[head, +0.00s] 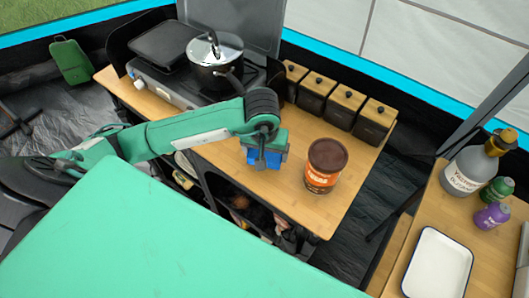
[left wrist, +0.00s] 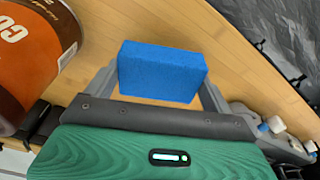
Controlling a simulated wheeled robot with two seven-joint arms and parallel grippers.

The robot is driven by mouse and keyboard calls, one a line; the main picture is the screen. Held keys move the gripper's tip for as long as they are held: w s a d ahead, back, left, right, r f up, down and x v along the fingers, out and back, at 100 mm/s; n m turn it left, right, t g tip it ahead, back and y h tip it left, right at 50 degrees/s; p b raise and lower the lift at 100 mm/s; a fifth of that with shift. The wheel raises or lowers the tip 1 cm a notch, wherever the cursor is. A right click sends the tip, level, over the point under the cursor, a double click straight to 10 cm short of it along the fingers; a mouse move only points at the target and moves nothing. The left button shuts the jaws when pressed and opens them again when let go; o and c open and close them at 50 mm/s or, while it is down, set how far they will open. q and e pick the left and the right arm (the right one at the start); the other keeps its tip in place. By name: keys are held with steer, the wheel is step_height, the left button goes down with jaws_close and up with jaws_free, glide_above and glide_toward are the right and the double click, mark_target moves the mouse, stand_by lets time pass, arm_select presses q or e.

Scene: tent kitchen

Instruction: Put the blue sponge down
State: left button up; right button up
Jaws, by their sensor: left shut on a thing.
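The blue sponge (left wrist: 162,72) is a rectangular block between the two fingers of my left gripper (left wrist: 160,85) in the left wrist view. The fingers press on its two short ends. In the head view, my left gripper (head: 264,160) points down at the wooden table (head: 225,158), just left of the brown-lidded can (head: 325,166). Parts of the sponge (head: 252,157) show blue around the gripper there. I cannot tell whether the sponge touches the table top. My right gripper is not in view.
The can (left wrist: 38,55) is close beside my left gripper. A stove (head: 165,85) with a pot (head: 215,65) stands behind. A white tray (head: 438,264) and bottles stand on the right table.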

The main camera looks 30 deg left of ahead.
arm_select(q)
steer(key=shift+w+a, duration=0.15)
steer(key=shift+a, duration=0.05)
steer(key=shift+f+p, duration=0.75)
steer(key=shift+f, duration=1)
steer(key=shift+f, duration=0.2)
steer(key=o, duration=0.9)
steer(key=shift+c, duration=0.2)
steer(key=shift+r, duration=0.15)
